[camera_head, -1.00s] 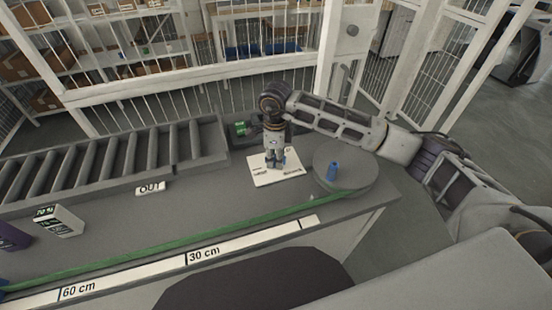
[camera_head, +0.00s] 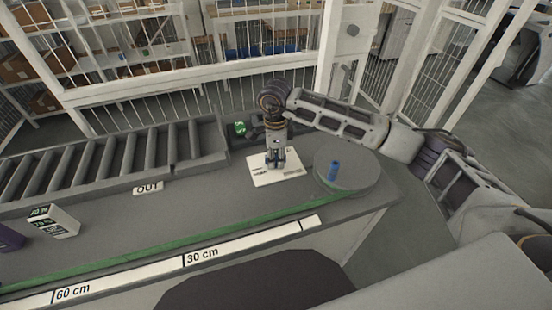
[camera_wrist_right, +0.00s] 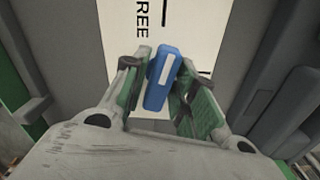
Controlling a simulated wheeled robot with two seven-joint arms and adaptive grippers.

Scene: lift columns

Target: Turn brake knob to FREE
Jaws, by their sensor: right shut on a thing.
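The blue brake knob (camera_wrist_right: 160,80) with a white stripe stands on a white label plate (camera_wrist_right: 200,25) in the right wrist view. Its stripe runs nearly upright, tilted slightly right, roughly toward a black line beside the partly cut-off letters "REE". Another short black line lies to the knob's right. My right gripper (camera_wrist_right: 171,86) is shut on the knob, one finger on each side. In the head view my right gripper (camera_head: 277,166) points down over the white plate (camera_head: 262,181) and hides the knob. My left gripper is not in view.
A roller conveyor (camera_head: 110,160) lies to the left. A green strip (camera_head: 190,239) and a centimetre scale (camera_head: 235,248) run along the front. A white box (camera_head: 55,222) stands at left.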

